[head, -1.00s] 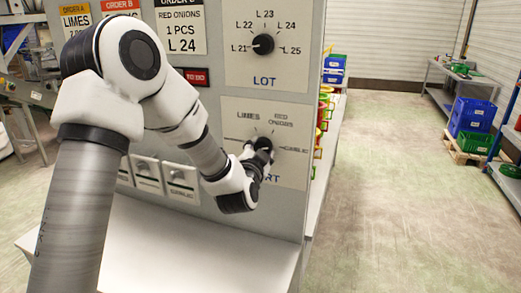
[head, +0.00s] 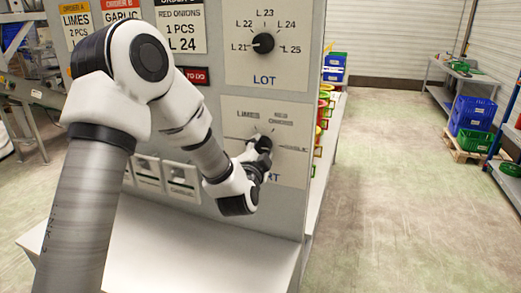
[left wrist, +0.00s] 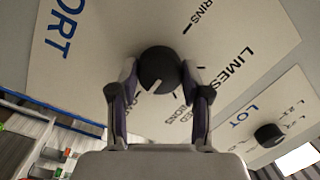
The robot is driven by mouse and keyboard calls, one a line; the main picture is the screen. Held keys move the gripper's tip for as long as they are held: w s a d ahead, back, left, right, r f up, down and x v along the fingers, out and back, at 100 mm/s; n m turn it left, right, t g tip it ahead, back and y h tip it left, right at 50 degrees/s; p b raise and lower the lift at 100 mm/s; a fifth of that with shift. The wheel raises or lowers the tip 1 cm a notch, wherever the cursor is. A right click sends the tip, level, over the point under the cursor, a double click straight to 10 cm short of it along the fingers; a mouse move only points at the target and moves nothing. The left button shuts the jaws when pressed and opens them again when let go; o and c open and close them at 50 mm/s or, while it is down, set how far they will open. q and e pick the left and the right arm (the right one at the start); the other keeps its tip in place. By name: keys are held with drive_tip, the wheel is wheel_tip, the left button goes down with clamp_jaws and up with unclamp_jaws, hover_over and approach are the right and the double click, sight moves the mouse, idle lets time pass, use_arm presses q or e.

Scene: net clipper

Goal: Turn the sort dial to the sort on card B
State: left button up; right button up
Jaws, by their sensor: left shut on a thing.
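The sort dial (left wrist: 158,68) is a round black knob with a white pointer line on a pale plate in the left wrist view. My left gripper (left wrist: 158,82) is shut on it, one finger on each side. The pointer line faces down and slightly left there, past the RED ONIONS label (left wrist: 178,128) and away from LIMES (left wrist: 238,68). In the head view the left gripper (head: 262,150) covers most of the dial. Card B (head: 121,12) reads GARLIC. My right gripper is out of view.
The LOT dial (head: 263,43) is above on the same grey panel, its pointer toward L 21. A white ledge (head: 200,245) juts out below the panel. Blue and green crates (head: 472,117) stand on a pallet at right. The floor between is clear.

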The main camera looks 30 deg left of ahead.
use_arm(q)
drive_tip(key=o, duration=0.9)
drive_tip(key=shift+r, duration=0.1)
drive_tip(key=shift+o, duration=1.3)
drive_tip(key=shift+w+a, duration=0.1)
drive_tip(key=v, duration=0.7)
drive_tip(key=shift+s, duration=0.3)
drive_tip(key=shift+f, duration=0.2)
